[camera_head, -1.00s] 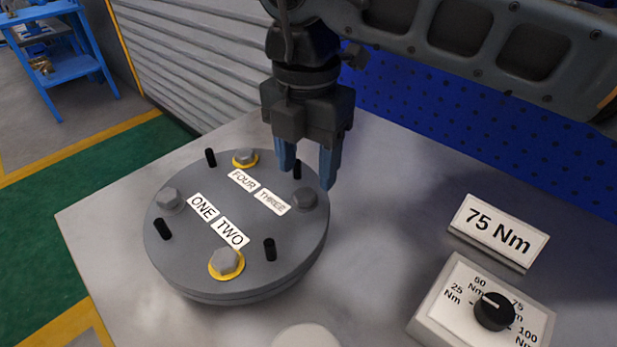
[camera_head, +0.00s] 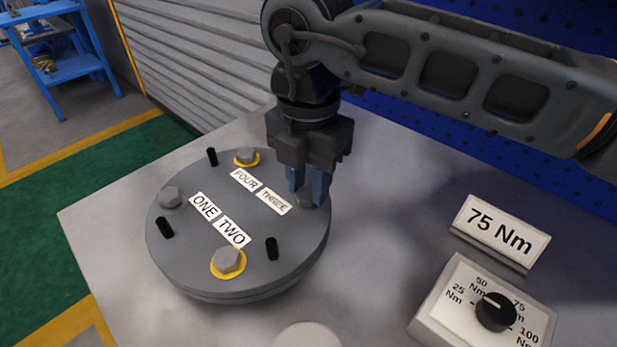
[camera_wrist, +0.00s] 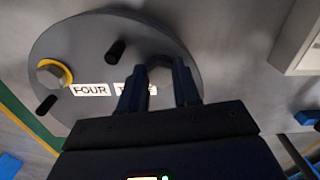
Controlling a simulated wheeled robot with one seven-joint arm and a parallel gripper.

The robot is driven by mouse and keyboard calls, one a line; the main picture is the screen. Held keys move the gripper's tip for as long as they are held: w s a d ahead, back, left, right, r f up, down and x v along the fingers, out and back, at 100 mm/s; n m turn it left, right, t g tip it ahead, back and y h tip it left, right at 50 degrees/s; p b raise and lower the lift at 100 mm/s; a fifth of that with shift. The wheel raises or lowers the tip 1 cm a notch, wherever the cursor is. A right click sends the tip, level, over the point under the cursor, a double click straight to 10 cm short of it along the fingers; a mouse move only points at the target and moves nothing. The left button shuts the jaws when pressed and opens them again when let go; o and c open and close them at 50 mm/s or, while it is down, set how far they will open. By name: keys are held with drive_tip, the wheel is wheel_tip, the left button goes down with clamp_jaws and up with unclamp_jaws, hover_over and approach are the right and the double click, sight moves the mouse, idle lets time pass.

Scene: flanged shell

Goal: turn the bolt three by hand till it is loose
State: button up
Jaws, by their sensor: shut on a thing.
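The round grey flanged cover (camera_head: 190,262) lies on the bench with labels ONE, TWO, THREE and FOUR. My gripper (camera_head: 308,198) points down at the cover's right edge, its blue fingers shut on bolt three (camera_head: 307,201). The fingers hide most of that bolt's head. In the wrist view, bolt three (camera_wrist: 158,62) shows between the fingertips, and the THREE label is partly covered by a finger. Bolt one (camera_head: 171,196) has no yellow ring. Bolt two (camera_head: 228,261) and bolt four (camera_head: 246,156) each sit on a yellow ring.
Several black pins stand up from the cover, one (camera_head: 272,248) near bolt two. At the right are a 75 Nm sign (camera_head: 500,233) and a torque dial box (camera_head: 480,305). A pale round object (camera_head: 307,336) is at the bottom edge. The bench between cover and sign is clear.

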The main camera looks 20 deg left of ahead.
drive_tip(key=c, duration=0.4)
drive_tip(key=shift+o, duration=0.2)
